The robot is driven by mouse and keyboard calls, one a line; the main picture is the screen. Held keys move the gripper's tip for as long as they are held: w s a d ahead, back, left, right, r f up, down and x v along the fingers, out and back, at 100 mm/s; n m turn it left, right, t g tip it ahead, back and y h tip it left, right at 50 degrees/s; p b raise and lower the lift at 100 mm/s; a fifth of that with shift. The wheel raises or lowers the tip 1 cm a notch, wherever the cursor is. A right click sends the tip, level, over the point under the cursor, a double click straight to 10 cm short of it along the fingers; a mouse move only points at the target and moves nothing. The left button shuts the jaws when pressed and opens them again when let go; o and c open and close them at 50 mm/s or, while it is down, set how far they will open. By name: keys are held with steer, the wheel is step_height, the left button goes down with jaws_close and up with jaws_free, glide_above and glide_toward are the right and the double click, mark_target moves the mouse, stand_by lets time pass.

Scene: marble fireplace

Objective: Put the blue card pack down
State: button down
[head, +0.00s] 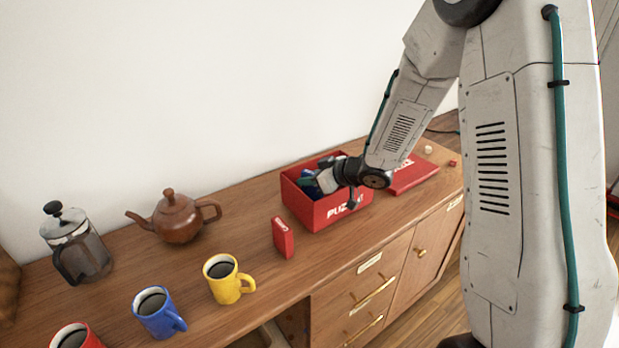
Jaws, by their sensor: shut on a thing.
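My gripper (318,183) is at the open red puzzle box (338,211), with its fingers inside or just over the opening. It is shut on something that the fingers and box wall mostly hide. A small patch of blue shows by the fingers, which fits the blue card pack (309,173). I cannot tell whether the pack touches the box floor. A red card pack (283,238) stands upright on the wooden sideboard (255,268), just left of the box.
The red box lid (412,176) lies to the right, with small items beyond it. A brown teapot (178,218), a French press (76,245) and yellow (221,283), blue (155,315) and red (72,338) mugs stand left. Bare wood lies between teapot and box.

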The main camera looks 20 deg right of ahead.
steer(key=shift+f, duration=0.45)
steer(key=c, duration=1.3)
jaws_free()
